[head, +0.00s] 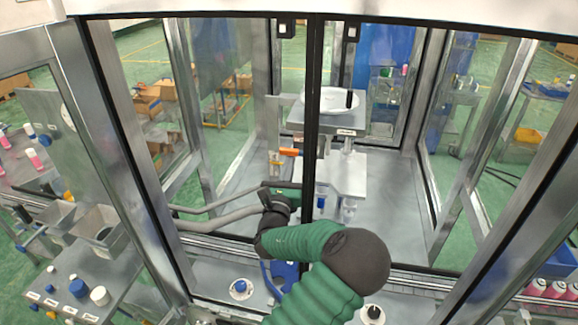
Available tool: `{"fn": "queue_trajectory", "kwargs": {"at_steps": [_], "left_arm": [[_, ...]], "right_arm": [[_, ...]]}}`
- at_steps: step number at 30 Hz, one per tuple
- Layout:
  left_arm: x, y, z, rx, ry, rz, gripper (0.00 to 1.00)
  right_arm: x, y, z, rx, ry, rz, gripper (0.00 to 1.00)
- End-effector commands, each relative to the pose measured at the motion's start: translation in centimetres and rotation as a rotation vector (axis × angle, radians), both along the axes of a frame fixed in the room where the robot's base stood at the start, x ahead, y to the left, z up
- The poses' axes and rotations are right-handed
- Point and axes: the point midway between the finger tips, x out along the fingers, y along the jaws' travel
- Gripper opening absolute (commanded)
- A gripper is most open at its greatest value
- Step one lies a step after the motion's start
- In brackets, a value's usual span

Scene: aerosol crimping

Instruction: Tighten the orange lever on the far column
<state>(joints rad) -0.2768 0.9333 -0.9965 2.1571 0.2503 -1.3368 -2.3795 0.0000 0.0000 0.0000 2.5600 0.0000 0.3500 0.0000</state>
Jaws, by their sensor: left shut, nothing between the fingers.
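The orange lever (290,152) shows as a small bar on the far side of the enclosure, left of the black door post and beside the machine's column. My left arm, in a green sleeve with dark joints, reaches in from the bottom of the head view. My left gripper (279,194) is dark and small in the picture, nearer to me and below the lever, with a visible gap between them. It is shut and empty. Its fingertips are hard to make out. My right gripper is out of view.
A black door post (313,120) stands upright close to the lever. A round white plate (333,101) sits on the machine's upper platform. Grey hoses (215,217) run in from the left. Steel posts and glass panels bound both sides. The enclosure floor (395,195) is clear at right.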

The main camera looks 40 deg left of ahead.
Motion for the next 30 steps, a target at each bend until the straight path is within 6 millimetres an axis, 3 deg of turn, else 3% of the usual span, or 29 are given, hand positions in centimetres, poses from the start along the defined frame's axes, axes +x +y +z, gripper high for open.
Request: {"fn": "queue_trajectory", "kwargs": {"at_steps": [12,23,24,25,30], "left_arm": [[-0.8,-0.5,-0.4,0.000,-0.001,-0.001,0.00],[-8.7,-6.2,-2.9,0.004,0.006,0.000,0.00],[-9.3,-6.8,-2.6,0.006,0.006,-0.002,0.00],[-9.1,-6.8,-1.6,0.007,0.006,-0.004,0.00],[-9.9,-7.3,-1.8,0.008,0.005,-0.006,0.00]], "right_arm": [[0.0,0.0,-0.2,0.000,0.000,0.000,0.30],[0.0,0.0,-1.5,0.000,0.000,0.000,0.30],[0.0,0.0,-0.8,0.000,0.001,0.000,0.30],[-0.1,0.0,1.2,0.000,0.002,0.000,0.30],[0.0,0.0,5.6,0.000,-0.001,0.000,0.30]]}}
